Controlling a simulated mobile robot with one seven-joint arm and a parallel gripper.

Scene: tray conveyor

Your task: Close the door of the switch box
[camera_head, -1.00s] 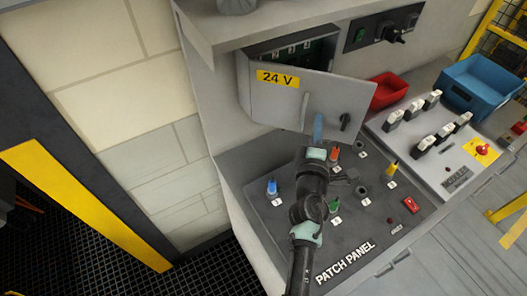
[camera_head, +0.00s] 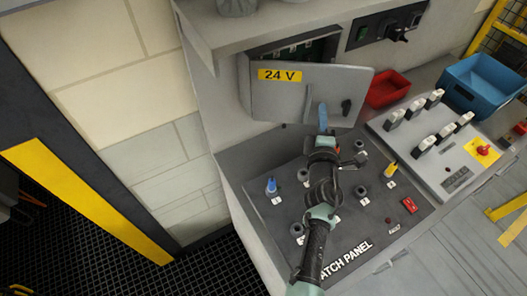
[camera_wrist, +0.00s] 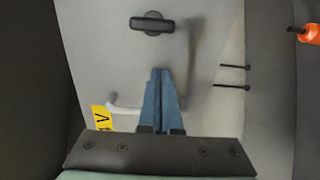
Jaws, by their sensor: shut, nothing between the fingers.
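The switch box (camera_head: 243,85) is mounted on the wall under the shelf. Its grey door (camera_head: 290,98), with a yellow 24 V label (camera_head: 279,75), stands partly open, and switches inside show over its top edge. A black knob (camera_head: 346,106) is near the door's right edge; it also shows in the wrist view (camera_wrist: 152,24). My gripper (camera_head: 322,115) is shut and empty, with blue fingers in front of the door's outer face, left of the knob. In the wrist view the fingers (camera_wrist: 162,95) overlap the pale handle (camera_wrist: 125,108); I cannot tell whether they touch the door.
The patch panel (camera_head: 260,178) with upright plugs and sockets lies below my arm. A red bin (camera_head: 386,90) and a blue bin (camera_head: 484,82) stand to the right, behind a switch console (camera_head: 425,155). The shelf (camera_head: 285,22) overhangs the box.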

